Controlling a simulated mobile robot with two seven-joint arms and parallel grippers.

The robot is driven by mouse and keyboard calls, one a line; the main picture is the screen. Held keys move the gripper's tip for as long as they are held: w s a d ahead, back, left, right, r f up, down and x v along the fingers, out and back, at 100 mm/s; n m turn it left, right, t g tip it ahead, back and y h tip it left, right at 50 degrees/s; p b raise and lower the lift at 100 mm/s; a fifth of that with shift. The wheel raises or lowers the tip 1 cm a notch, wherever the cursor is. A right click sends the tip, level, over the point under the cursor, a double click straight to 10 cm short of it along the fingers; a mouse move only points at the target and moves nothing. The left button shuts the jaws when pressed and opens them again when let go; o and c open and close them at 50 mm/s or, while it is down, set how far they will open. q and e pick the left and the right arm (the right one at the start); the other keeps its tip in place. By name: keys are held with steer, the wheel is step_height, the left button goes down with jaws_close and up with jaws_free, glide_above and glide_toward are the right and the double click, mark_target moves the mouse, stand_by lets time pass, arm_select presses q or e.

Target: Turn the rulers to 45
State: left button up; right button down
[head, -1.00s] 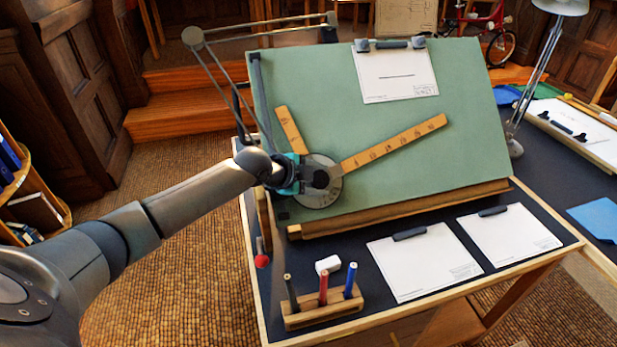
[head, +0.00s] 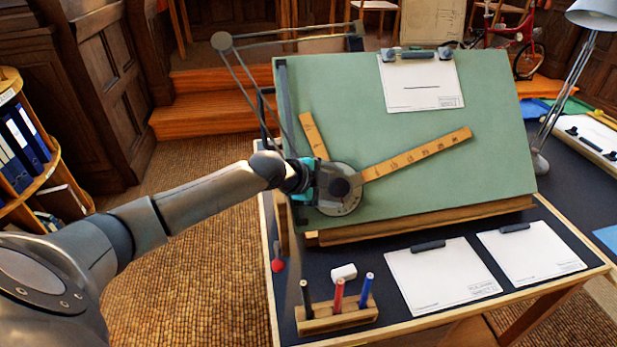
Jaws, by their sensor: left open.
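Two wooden rulers meet at a round metal protractor head (head: 338,205) on the tilted green drafting board (head: 440,110). The long ruler (head: 420,152) points right and slants upward. The short ruler (head: 312,135) points up and slightly left. Both are turned away from the board's edges. My left gripper (head: 325,187), with teal parts, is open at the head, its fingers by the dark central knob (head: 341,187). I cannot tell whether they touch the knob. My right gripper is out of view.
Linkage bars (head: 250,95) run from the head to the board's top left. A clipped sheet (head: 420,80) is at the top. Below lie two papers (head: 440,275), an eraser (head: 344,272) and a pen block (head: 337,315). A lamp (head: 570,80) stands right.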

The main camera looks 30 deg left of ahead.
arm_select(q)
steer(key=p+v, duration=0.3)
steer(key=v, duration=1)
